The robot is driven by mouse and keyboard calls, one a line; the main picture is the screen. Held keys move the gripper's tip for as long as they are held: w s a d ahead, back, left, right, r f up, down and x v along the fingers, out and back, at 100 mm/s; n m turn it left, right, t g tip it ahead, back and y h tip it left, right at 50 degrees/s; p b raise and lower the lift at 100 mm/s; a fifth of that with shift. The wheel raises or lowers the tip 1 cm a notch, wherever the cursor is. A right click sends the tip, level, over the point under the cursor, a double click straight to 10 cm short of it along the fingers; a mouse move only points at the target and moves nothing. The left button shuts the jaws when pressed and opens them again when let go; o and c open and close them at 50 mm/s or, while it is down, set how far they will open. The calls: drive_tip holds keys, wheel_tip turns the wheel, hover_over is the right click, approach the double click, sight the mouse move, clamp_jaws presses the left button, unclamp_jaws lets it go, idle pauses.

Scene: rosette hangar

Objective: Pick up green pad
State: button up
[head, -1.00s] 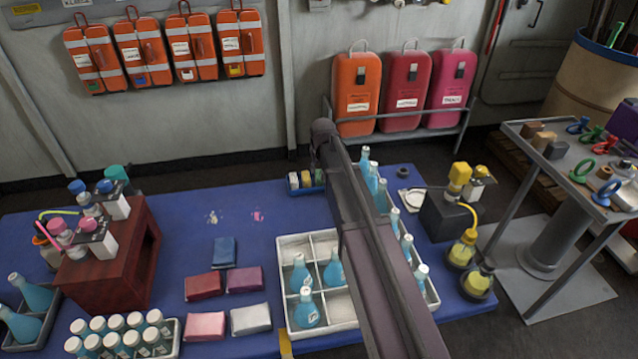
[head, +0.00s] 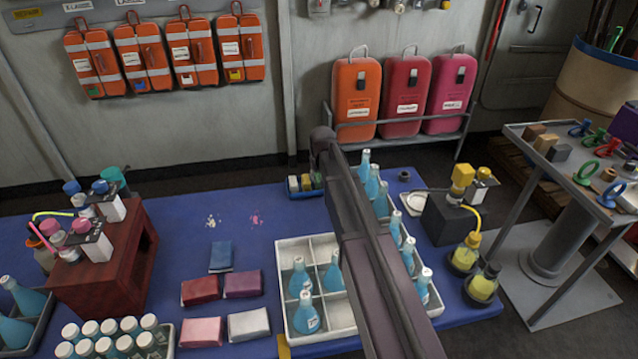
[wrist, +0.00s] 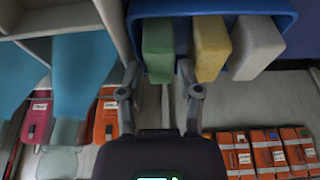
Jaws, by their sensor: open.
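The green pad (wrist: 158,48) stands in a small blue tray (wrist: 215,9) in the wrist view, at the left end of a row with a yellow pad (wrist: 209,48) and a white pad (wrist: 256,48). My gripper (wrist: 158,72) is open, with one finger on each side of the green pad's near end; I cannot tell whether they touch it. In the head view the blue tray (head: 305,193) sits near the table's back edge, just left of my arm's far end. My gripper is hidden behind the arm there.
A white divided crate (head: 290,250) with blue-liquid bottles stands close beside my arm. Colored packs (head: 243,284) and a dark red stand (head: 110,270) are further left. Orange and pink cases (head: 407,92) stand behind the table.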

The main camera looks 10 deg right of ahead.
drive_tip(key=c, duration=0.4)
drive_tip(key=shift+r, duration=0.2)
wheel_tip(320, 180, up, 10)
drive_tip(key=p, duration=1)
drive_tip(key=shift+f, duration=0.2)
idle(0.4)
clamp_jaws()
wheel_tip(320, 180, up, 21)
drive_tip(key=p, duration=2.1)
hover_over(319, 178)
drive_tip(key=shift+r, duration=0.1)
drive_tip(key=shift+s, duration=0.1)
